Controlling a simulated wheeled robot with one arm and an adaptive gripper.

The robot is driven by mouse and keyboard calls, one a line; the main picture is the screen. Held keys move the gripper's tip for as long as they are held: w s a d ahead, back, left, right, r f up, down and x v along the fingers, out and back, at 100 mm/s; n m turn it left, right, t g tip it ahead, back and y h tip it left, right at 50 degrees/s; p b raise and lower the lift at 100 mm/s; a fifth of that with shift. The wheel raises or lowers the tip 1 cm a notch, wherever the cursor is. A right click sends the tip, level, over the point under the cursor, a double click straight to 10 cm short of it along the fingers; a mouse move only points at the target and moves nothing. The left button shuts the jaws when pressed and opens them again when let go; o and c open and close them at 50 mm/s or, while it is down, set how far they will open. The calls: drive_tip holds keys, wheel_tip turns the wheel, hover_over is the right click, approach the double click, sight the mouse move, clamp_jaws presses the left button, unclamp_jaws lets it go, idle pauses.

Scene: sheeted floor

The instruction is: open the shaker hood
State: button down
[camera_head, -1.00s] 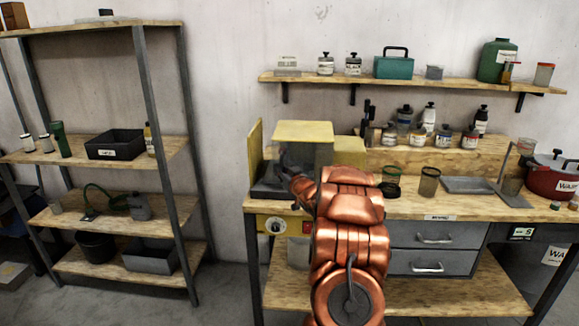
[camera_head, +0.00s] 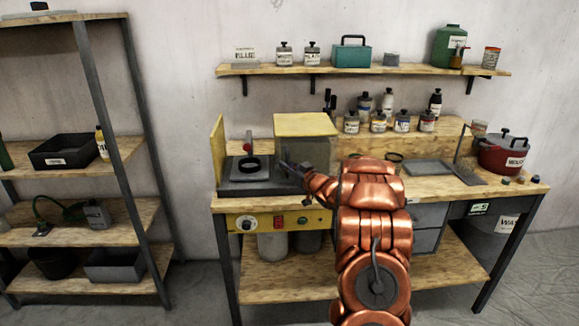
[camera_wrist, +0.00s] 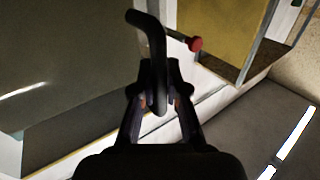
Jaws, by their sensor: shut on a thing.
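The shaker has a dark base (camera_head: 262,188), a yellow left end panel (camera_head: 217,140) and a yellow control front (camera_head: 265,222) on the workbench. Its hood (camera_head: 305,124), a box with a yellow top and see-through grey sides, sits over the right part. The left part of the base is uncovered, with a black ring (camera_head: 250,166) and a red-tipped post (camera_head: 248,150) in sight. My gripper (camera_head: 288,166) is at the hood's lower front. In the wrist view my gripper (camera_wrist: 160,92) is shut on a dark curved handle (camera_wrist: 149,32); the hood's pane (camera_wrist: 60,60) fills the left.
To the right on the bench are a flat grey plate (camera_head: 428,167) and a red pot (camera_head: 503,155). Bottles (camera_head: 379,121) stand on a riser behind. A wall shelf (camera_head: 350,70) hangs above. A shelving rack (camera_head: 135,140) stands left of the bench, with a floor gap between.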

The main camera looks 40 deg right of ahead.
drive_tip(key=c, duration=1.2)
unclamp_jaws()
drive_tip(key=shift+s, duration=0.1)
drive_tip(key=s, duration=1.2)
drive_tip(key=shift+d, duration=0.2)
drive_tip(key=shift+w, duration=0.1)
